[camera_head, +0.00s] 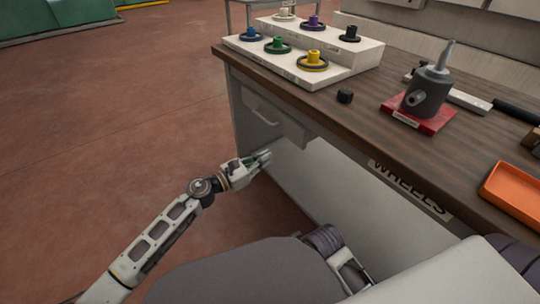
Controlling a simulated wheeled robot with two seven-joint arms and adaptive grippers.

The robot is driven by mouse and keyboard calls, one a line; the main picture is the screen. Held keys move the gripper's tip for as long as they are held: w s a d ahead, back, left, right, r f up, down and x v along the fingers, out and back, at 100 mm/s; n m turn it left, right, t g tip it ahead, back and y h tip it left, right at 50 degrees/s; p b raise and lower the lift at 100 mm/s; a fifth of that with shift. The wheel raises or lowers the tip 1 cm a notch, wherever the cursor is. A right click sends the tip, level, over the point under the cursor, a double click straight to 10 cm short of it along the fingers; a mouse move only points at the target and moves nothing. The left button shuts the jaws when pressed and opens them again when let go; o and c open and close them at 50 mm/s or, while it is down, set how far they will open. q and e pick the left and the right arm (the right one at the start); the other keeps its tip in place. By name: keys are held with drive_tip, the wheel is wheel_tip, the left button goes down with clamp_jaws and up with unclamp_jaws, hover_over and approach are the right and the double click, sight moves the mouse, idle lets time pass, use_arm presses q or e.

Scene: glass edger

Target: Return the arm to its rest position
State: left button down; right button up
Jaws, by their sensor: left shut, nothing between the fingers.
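My left arm reaches in from the lower left, and its gripper (262,158) is shut and empty. It is beside the grey side panel of the workbench, below the level of the wooden top (340,115) and near the drawer handle (259,105). I cannot tell if it touches the bench. Part of my other arm shows at the bottom, but its gripper is not visible.
On the bench are a white stepped rack (318,73) with several coloured wheels, a small black knob (345,96), a grey device on a red base (418,117) and an orange tray (514,188).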

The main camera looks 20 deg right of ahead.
use_arm(q)
drive_tip(key=shift+s+a, duration=0.15)
drive_tip(key=shift+a, duration=0.25)
idle(0.3)
